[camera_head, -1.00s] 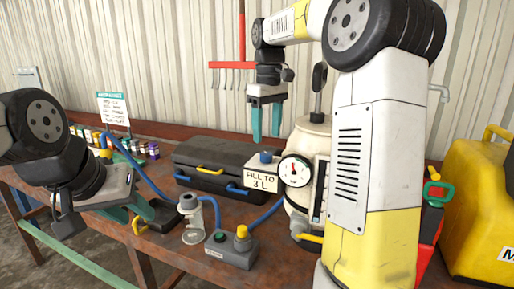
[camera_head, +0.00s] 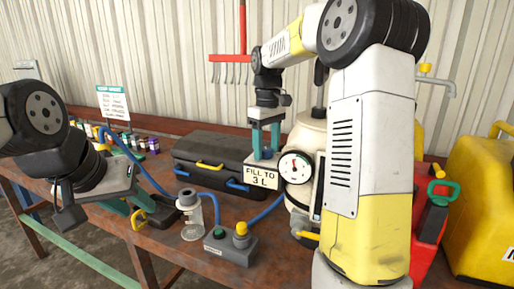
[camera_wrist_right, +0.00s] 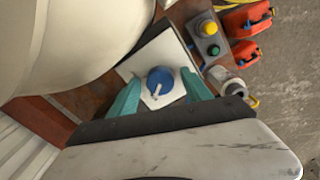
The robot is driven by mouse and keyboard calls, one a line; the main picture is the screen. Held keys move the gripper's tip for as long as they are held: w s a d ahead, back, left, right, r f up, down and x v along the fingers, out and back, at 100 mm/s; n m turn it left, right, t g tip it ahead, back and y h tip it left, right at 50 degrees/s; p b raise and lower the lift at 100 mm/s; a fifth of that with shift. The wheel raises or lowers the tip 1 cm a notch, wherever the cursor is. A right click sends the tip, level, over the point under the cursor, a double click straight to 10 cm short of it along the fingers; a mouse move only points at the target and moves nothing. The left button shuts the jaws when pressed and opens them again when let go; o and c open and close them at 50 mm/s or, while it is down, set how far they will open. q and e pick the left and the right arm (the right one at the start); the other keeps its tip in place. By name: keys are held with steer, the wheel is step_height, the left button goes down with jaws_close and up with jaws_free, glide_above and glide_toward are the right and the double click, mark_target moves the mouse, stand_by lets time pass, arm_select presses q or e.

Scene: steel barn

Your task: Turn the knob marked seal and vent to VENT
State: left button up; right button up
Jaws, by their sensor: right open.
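The blue knob (camera_wrist_right: 160,81) sits on a white panel (camera_wrist_right: 135,66); a pale pointer on it points down and slightly left in the right wrist view. In the head view the knob (camera_head: 263,154) shows partly, on top of the box labelled "FILL TO 3 L" (camera_head: 261,177). My right gripper (camera_head: 265,152) is open, pointing down, its teal fingers (camera_wrist_right: 160,96) on either side of the knob with gaps visible. No seal or vent lettering is readable.
A pressure gauge (camera_head: 296,168) is beside the box, on a cream vessel (camera_head: 304,135). A black case (camera_head: 213,158) lies behind. Red (camera_head: 428,225) and yellow (camera_head: 474,210) containers are at right.

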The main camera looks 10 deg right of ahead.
jaws_close()
steer(key=shift+m, duration=0.3)
steer(key=m, duration=0.9)
steer(key=shift+m, duration=2.2)
jaws_free()
